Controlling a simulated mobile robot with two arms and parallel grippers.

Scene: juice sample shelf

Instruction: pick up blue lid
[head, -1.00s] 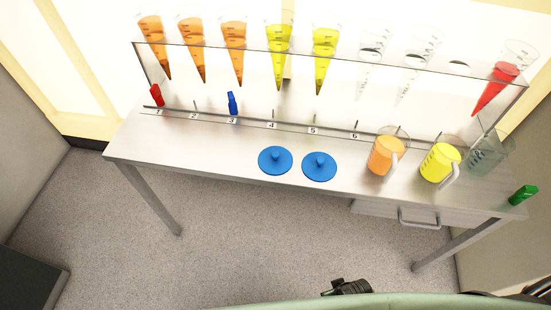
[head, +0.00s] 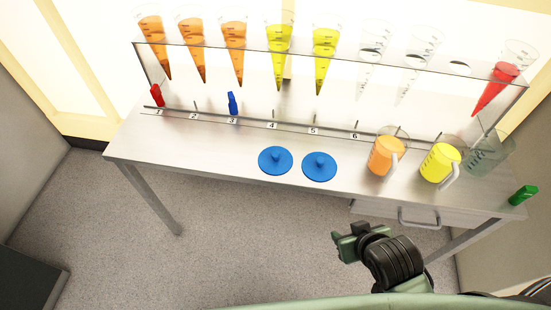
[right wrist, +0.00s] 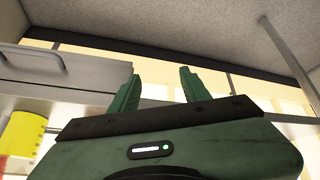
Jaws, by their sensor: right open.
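Two round blue lids with centre knobs lie flat side by side on the steel table's front edge in the head view: the left lid (head: 275,161) and the right lid (head: 319,167). My right gripper (head: 346,240) is in front of the table and over the floor in the picture, below and right of the lids, apart from both. In the right wrist view its two green fingers (right wrist: 159,84) are spread with nothing between them. No lid shows in that view. My left gripper is not in view.
An orange jug (head: 384,155) and a yellow jug (head: 437,163) stand right of the lids. A clear rack (head: 330,55) with several cones stands behind. A drawer handle (head: 419,219) juts out under the table.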

